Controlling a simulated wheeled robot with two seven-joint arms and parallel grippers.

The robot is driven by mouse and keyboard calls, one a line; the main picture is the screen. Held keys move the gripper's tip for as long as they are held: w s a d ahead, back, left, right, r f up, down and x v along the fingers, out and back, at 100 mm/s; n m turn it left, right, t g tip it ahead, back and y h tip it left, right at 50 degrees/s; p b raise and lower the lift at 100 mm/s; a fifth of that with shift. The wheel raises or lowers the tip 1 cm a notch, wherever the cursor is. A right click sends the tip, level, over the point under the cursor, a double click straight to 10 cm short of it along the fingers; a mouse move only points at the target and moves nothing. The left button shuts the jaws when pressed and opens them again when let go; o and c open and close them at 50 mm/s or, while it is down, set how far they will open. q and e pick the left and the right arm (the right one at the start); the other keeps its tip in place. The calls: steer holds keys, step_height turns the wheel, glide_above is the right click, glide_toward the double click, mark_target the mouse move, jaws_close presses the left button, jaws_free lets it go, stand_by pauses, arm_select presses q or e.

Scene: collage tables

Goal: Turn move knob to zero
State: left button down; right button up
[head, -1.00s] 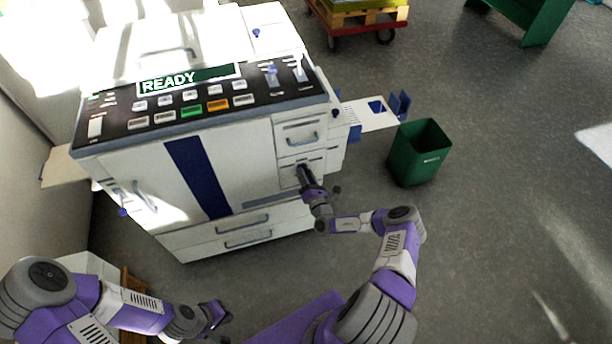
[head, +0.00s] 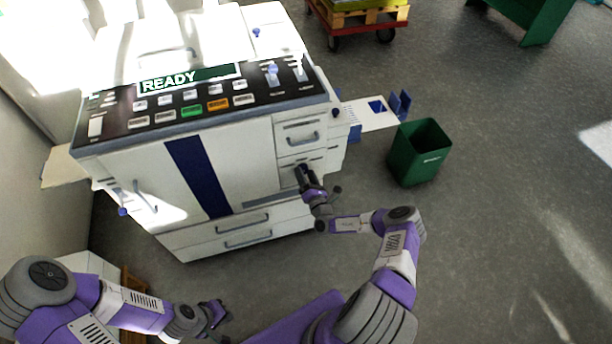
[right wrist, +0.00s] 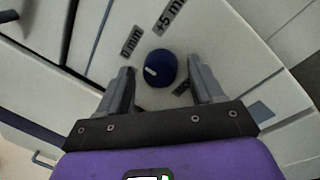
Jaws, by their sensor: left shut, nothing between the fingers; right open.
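The blue round knob (right wrist: 160,68) on the white printer panel shows in the right wrist view, between the open fingers of my right gripper (right wrist: 160,88) with a gap on both sides. In the head view my right gripper (head: 303,174) is at the printer's front right side and hides the knob. My left gripper (head: 222,312) is shut and empty, low in front.
The large white printer (head: 255,152) with a "READY" display fills the upper left. A green bin (head: 418,155) stands right of it, below a side tray (head: 368,115). A red cart (head: 360,22) stands behind. The floor to the right is clear.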

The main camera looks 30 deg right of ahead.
steer(key=p+v, duration=0.2)
steer(key=v, duration=0.5)
steer(key=shift+s, duration=0.3)
steer(key=shift+a, duration=0.1)
